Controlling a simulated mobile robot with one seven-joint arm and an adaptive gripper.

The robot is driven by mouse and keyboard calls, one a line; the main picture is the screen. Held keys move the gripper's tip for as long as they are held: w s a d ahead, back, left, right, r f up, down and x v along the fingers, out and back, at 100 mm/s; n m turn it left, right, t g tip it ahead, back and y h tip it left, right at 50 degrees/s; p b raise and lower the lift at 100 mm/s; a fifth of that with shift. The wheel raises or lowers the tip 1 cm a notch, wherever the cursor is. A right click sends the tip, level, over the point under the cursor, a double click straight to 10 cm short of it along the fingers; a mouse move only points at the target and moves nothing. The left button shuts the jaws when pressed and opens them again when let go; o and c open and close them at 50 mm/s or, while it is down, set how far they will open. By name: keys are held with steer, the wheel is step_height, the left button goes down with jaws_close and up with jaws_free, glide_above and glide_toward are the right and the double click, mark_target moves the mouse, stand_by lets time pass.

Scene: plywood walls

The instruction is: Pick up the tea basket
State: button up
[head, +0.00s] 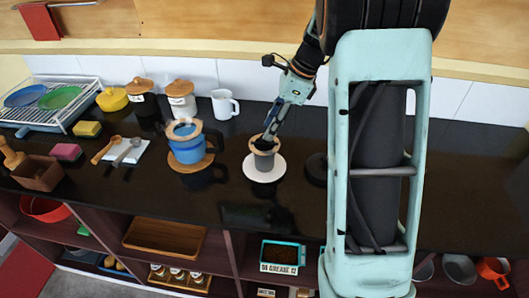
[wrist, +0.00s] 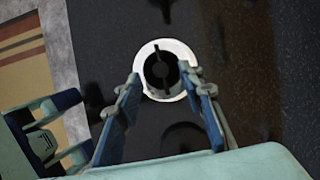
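The likely tea basket (head: 264,161) is a small dark grey cup with a wooden-coloured rim, upright on a round white saucer (head: 262,176) on the black counter. In the wrist view the basket (wrist: 160,88) shows from above as a round dark opening with a bar across it, on the white saucer (wrist: 148,52). My gripper (head: 270,138) is just above the basket's rim in the head view. In the wrist view its blue fingers (wrist: 164,88) are spread apart, one on each side of the basket, with nothing held. I cannot tell whether they touch it.
A blue mug (head: 187,152) with a wooden-coloured ring on top stands on a wooden coaster to the left. A white pitcher (head: 223,105) and lidded jars (head: 181,102) stand behind. A dark round item (head: 316,168) sits right, partly hidden by my arm.

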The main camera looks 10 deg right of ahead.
steer(key=shift+x, duration=1.25)
jaws_close()
steer(key=shift+r, duration=0.15)
